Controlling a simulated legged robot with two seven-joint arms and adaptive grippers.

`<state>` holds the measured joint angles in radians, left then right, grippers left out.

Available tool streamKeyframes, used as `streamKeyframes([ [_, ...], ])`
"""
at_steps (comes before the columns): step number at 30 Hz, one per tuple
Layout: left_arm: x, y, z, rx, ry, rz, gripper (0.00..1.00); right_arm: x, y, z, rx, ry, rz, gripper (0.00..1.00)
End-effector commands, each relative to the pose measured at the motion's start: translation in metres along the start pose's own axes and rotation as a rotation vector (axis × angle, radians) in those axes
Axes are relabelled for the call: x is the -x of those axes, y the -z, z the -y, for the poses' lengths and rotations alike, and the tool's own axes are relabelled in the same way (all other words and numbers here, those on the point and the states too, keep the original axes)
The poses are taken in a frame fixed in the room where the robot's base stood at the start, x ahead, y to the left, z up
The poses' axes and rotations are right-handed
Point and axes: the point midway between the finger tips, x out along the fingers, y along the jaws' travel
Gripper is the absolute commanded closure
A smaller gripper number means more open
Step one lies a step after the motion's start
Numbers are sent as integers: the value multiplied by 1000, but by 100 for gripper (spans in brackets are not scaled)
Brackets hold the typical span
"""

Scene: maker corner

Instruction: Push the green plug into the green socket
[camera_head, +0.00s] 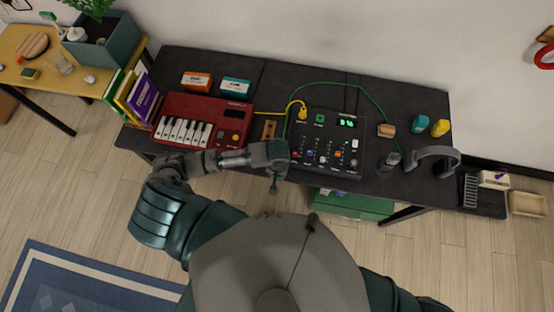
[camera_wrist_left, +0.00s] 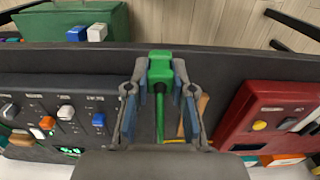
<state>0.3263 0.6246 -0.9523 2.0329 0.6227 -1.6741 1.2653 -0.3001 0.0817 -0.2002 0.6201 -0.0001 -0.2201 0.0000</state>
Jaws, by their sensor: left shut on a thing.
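My left gripper (camera_head: 275,186) is at the front edge of the dark table, left of the black mixer (camera_head: 350,172). In the wrist view the left gripper (camera_wrist_left: 160,80) is shut on the green plug (camera_wrist_left: 160,62), with a finger on each side. The green cable (camera_wrist_left: 160,118) trails from the plug; in the head view it arcs behind the mixer. The green socket (camera_head: 320,118) is on the mixer's top at the back, just right of the yellow plug (camera_head: 303,113), and looks empty. The plug is apart from the socket. My right gripper is not in view.
A red keyboard (camera_head: 203,121) stands left of the mixer, with a small wooden block (camera_head: 269,130) between them. A yellow cable (camera_head: 270,113) joins keyboard and mixer. Headphones (camera_head: 433,157), a dark cylinder (camera_head: 389,161) and small blocks lie to the right.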

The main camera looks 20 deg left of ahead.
Motion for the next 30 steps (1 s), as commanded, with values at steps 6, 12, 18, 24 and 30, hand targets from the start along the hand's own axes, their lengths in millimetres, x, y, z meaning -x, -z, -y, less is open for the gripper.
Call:
streamKeyframes([
  [6, 4, 7, 0, -5, 2, -3, 100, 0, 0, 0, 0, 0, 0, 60],
  [12, 46, 66, 2, -57, 19, -14, 100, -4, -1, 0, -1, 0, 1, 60],
  [18, 124, 130, 5, -145, 19, -10, 100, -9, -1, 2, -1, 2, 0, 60],
  [24, 184, 159, 8, -214, 6, -5, 100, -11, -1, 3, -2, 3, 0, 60],
  [30, 203, 166, 10, -237, 0, 0, 100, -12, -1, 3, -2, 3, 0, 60],
])
